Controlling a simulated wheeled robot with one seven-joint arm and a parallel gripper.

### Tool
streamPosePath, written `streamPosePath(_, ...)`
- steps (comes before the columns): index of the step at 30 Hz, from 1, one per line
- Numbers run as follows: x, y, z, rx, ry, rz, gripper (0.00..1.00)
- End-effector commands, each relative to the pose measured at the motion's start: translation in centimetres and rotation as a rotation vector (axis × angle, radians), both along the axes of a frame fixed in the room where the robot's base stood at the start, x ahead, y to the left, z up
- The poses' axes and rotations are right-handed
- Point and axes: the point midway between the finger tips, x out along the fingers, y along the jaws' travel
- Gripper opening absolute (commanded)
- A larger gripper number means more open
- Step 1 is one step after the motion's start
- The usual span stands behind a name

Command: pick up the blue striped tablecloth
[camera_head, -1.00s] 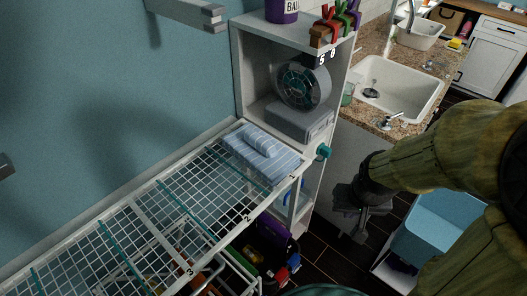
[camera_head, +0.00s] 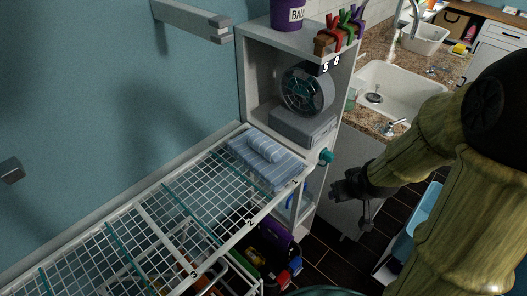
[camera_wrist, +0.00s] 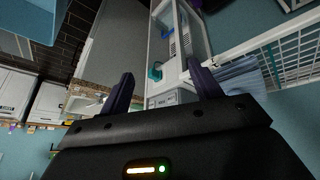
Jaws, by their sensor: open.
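The blue striped tablecloth (camera_head: 275,165) lies folded, with a rolled part on top, at the far end of the wire rack (camera_head: 150,212). In the wrist view the tablecloth (camera_wrist: 240,76) shows partly behind the right finger. My gripper (camera_head: 352,200) is to the right of the rack and apart from the tablecloth, in front of a grey panel. In the wrist view my gripper (camera_wrist: 163,90) has its two fingers spread with nothing between them.
A white shelf unit (camera_head: 262,75) holding a round fan-like device (camera_head: 306,90) stands just behind the tablecloth. A teal knob (camera_head: 326,156) sticks out by the rack's corner. A sink (camera_head: 385,88) is at the back right. A blue bin (camera_head: 424,215) is at the right.

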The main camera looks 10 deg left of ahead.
Motion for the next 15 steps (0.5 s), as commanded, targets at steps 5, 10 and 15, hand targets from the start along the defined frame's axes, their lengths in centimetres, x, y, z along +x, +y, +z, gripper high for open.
streamPosePath(5,3.8,3.0,0.0,0.095,-0.16,0.229,0.64)
streamPosePath(10,5.6,7.0,1.3,0.271,-0.336,0.428,0.64)
streamPosePath(15,5.8,10.0,3.5,0.447,-0.483,0.553,0.64)
